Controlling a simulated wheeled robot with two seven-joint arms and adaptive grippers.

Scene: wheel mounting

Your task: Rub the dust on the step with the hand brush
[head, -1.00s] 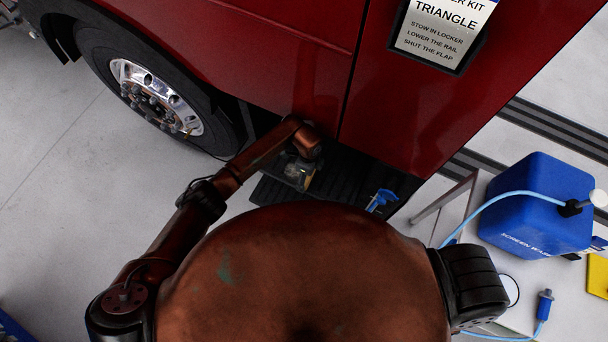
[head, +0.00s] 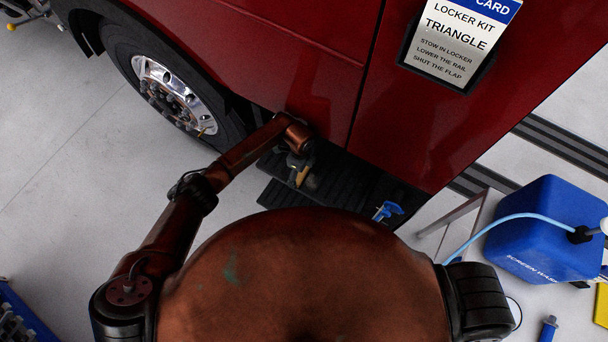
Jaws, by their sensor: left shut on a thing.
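The step (head: 343,187) is a black ribbed tread below the red truck's side. My left arm reaches in from the left, and my left gripper (head: 298,168) is low over the step's left part. It is shut on the hand brush (head: 302,176), of which a small tan part shows. The gripper hides most of the brush, and I cannot tell whether its bristles touch the tread. No dust can be made out on the dark step. My right gripper is not in view.
A blue-handled item (head: 387,211) stands at the step's right end. A blue screen wash can (head: 546,230) with a hose stands on a table (head: 480,222) at right. The truck wheel (head: 172,90) is at upper left. The red truck panel (head: 330,75) rises close behind the step.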

